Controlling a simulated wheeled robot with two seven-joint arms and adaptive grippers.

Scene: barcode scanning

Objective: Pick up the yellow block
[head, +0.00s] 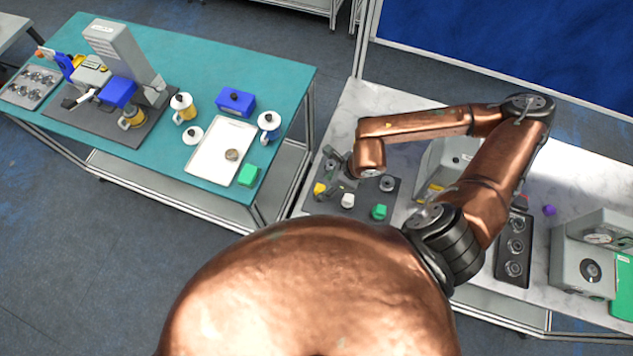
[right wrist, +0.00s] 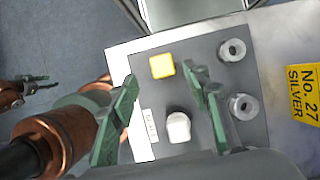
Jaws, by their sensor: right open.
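The yellow block (head: 319,189) lies at the left edge of a dark grey board on the right-hand table. In the right wrist view the yellow block (right wrist: 162,66) sits upright on the board, near its edge. My right gripper (head: 339,170) hangs over the board close to the yellow block. In the right wrist view its two green fingers (right wrist: 160,74) are spread apart and empty, with the block between the lines of their tips. I cannot tell the height gap. A part that looks like my left gripper (right wrist: 30,80) shows small at the left edge of that view.
A white block (right wrist: 178,127) stands near the yellow one, between the fingers. Metal rings (right wrist: 232,50) sit to the right on the board. A green block (head: 379,212) lies at the board's front. A grey machine (head: 445,165) stands to the right. A teal table (head: 285,75) is at left.

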